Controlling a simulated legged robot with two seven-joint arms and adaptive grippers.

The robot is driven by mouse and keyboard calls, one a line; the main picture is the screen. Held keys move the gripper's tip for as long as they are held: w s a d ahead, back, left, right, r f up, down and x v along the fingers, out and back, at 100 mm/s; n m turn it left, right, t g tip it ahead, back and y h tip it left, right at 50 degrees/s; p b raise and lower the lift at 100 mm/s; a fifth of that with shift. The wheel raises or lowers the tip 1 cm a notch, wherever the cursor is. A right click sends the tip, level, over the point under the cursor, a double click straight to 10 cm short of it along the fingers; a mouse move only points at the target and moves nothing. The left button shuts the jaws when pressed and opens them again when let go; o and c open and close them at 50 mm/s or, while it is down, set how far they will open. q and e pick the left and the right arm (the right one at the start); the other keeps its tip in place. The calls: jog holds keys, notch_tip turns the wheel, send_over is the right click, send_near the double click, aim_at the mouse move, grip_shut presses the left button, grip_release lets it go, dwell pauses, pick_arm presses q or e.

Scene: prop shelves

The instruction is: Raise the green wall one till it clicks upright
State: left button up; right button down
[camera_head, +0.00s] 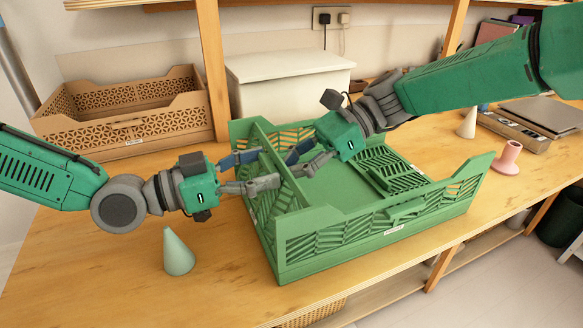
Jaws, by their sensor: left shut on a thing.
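A green folding crate (385,226) stands on the wooden bench in the head view. Its left end wall (262,136) is raised and seems to lean a little inward; I cannot tell whether it is locked. The opposite end wall (392,168) looks folded down inside the crate. My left gripper (272,168) reaches in from the left and is shut on the left end wall, its fingers covering part of the edge. My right gripper (292,166) is open, with its fingertips close to the inner side of that wall; I cannot tell whether they touch it.
A tan crate (130,115) and a white box (285,80) stand behind. A pale green cone (178,252) is below my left arm. A pink holder (506,160), another cone (467,124) and dark flat items (540,115) lie right. The front left bench is mostly clear.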

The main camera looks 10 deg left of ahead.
pick_arm(q)
jog(key=o, duration=1.7)
jog(key=shift+d+f, duration=0.1)
jog(key=shift+f, duration=0.05)
